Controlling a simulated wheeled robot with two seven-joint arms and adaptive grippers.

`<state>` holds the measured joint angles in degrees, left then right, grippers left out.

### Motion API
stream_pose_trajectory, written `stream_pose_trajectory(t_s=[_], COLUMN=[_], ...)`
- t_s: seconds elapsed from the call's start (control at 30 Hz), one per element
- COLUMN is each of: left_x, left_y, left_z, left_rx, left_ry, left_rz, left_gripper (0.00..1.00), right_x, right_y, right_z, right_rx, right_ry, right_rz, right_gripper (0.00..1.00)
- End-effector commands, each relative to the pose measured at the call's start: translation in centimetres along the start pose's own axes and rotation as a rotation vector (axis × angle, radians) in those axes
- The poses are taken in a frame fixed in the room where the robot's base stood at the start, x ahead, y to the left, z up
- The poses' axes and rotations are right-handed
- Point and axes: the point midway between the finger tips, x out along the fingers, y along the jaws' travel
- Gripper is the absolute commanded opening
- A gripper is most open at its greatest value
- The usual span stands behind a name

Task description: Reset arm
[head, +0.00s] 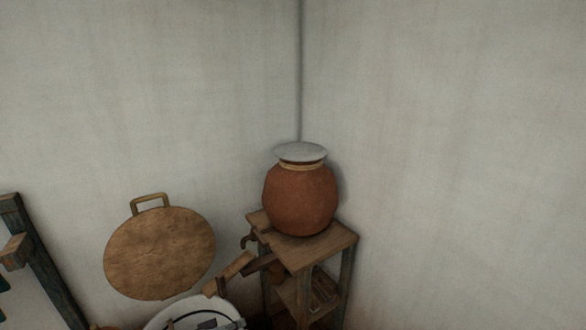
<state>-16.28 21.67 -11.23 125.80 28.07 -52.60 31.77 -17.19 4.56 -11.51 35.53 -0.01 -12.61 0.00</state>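Neither of my grippers shows in the head view, and I cannot see whether they are open or shut. No arm of mine can be made out for certain; a white rounded shape with dark parts (195,314) at the bottom edge may be part of my own body.
A red-brown clay pot (300,200) with a pale lid (301,152) stands on a wooden stand (330,246) in the corner. A round brown board with a handle (160,252) leans by the left wall (150,100). A dark wooden frame (42,262) stands at far left.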

Motion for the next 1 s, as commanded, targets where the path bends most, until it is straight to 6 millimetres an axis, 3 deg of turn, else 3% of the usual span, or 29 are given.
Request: stream_pose_trajectory(t_s=[0.2,0.5,1.0], left_x=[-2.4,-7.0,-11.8], left_y=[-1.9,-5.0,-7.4], left_z=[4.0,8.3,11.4], left_rx=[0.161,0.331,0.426], left_ry=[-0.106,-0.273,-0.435], left_rz=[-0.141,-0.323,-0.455], left_gripper=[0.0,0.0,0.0], right_x=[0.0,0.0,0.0], right_y=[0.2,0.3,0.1], right_z=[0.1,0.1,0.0], right_rx=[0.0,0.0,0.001], right_ry=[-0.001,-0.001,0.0], right_rz=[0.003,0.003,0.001], right_gripper=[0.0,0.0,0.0])
